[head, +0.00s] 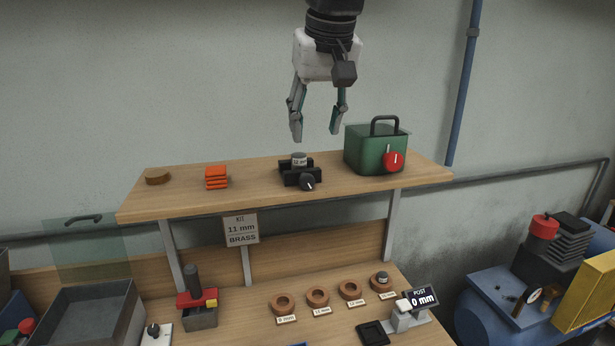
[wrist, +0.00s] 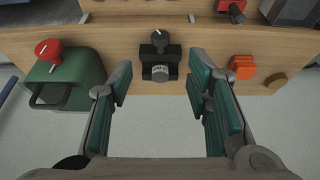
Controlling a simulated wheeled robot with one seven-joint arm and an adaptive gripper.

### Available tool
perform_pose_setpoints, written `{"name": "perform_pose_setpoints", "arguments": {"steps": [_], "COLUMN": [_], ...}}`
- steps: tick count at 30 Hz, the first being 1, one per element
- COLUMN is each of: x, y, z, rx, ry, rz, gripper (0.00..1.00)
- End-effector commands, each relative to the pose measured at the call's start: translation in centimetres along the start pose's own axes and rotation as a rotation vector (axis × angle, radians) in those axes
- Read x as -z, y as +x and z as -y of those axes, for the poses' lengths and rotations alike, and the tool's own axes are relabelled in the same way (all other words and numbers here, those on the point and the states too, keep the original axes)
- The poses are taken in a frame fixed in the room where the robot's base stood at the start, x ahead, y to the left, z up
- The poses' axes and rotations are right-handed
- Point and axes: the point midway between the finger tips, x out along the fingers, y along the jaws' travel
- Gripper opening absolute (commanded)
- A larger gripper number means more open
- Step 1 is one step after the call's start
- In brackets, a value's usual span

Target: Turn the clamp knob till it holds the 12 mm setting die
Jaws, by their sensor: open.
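The black clamp (head: 291,178) sits on the upper wooden shelf. Its black knob (head: 307,184) with a white pointer line is on the front side. A grey setting die (head: 299,160) with a white label stands upright in the clamp; the label seems to read 12 mm. In the wrist view the clamp (wrist: 146,53), the knob (wrist: 159,37) and the die (wrist: 160,73) show between my fingers. My gripper (head: 318,138) is open and empty, pointing down above the clamp, apart from it; it also shows in the wrist view (wrist: 158,78).
On the shelf (head: 250,185), a green box (head: 362,150) with a handle and red knob stands right of the clamp. Orange blocks (head: 216,177) and a brass disc (head: 157,176) lie left. Below are ring holders (head: 317,297) and a post display (head: 422,298) reading 0 mm.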

Motion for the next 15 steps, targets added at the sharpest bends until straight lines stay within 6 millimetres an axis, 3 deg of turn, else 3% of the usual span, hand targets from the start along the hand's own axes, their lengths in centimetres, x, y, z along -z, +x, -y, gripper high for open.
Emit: {"name": "perform_pose_setpoints", "arguments": {"steps": [15], "x": [-0.2], "y": [9.5], "z": [0.1], "rx": [0.001], "ry": [-0.001], "rz": [0.005], "gripper": [0.45]}}
